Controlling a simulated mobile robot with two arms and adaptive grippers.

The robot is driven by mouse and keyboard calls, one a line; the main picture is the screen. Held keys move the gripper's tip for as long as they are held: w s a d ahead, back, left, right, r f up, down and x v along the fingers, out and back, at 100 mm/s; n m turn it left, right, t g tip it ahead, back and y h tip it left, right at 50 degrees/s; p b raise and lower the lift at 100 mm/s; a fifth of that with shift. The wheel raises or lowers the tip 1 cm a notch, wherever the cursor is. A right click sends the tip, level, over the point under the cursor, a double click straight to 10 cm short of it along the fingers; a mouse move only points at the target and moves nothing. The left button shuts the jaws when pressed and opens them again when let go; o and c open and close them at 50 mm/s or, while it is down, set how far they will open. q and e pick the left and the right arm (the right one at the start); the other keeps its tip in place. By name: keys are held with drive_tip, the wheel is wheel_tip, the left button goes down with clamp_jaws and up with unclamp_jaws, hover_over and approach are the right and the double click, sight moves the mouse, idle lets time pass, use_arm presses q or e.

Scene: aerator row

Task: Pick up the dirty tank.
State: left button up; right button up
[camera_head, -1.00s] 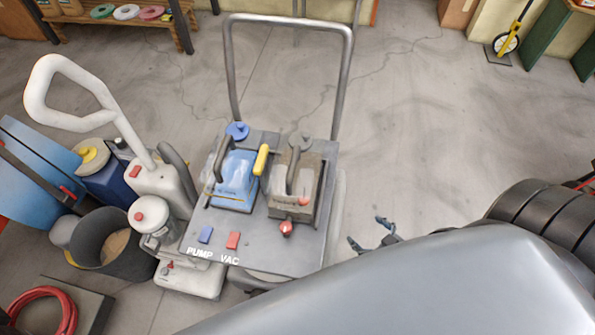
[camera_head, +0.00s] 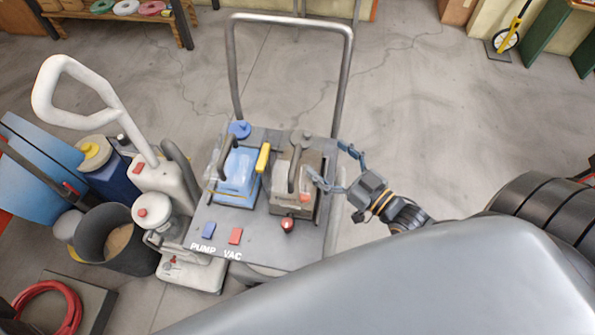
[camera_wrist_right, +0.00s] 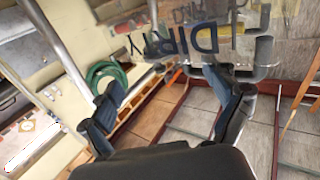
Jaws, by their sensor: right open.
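The dirty tank (camera_head: 285,196) is the brownish, murky tank with an arched handle, seated on the right of the grey cart top. In the right wrist view it is the clear-walled tank lettered DIRTY (camera_wrist_right: 180,42) at the top. My right gripper (camera_head: 328,160) is open and empty at the tank's right side. One finger is past the tank's far right corner, the other overlaps its right side; I cannot tell whether they touch. Both fingers show apart in the right wrist view (camera_wrist_right: 165,98). My left gripper is not in view.
A blue tank (camera_head: 236,178) with a yellow grip sits just left of the dirty tank. The cart (camera_head: 265,248) has PUMP and VAC switches and a tall push bar (camera_head: 232,70) behind. A white machine (camera_head: 160,185) and a dark bucket (camera_head: 100,240) crowd the left.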

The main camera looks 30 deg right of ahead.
sight(306, 144)
drive_tip(key=x, duration=0.2)
drive_tip(key=p+x, duration=0.1)
drive_tip(key=x, duration=0.2)
drive_tip(key=shift+w+a+r, duration=0.1)
drive_tip(key=shift+a+r, duration=0.1)
drive_tip(key=shift+a, duration=0.25)
drive_tip(key=shift+w+a+f, duration=0.1)
drive_tip(key=shift+w+a, duration=0.05)
drive_tip(key=shift+w, duration=0.25)
drive_tip(key=c, duration=1.7)
drive_tip(key=shift+w+r, duration=0.1)
drive_tip(key=shift+r, duration=0.1)
clamp_jaws()
drive_tip(key=shift+r, duration=0.15)
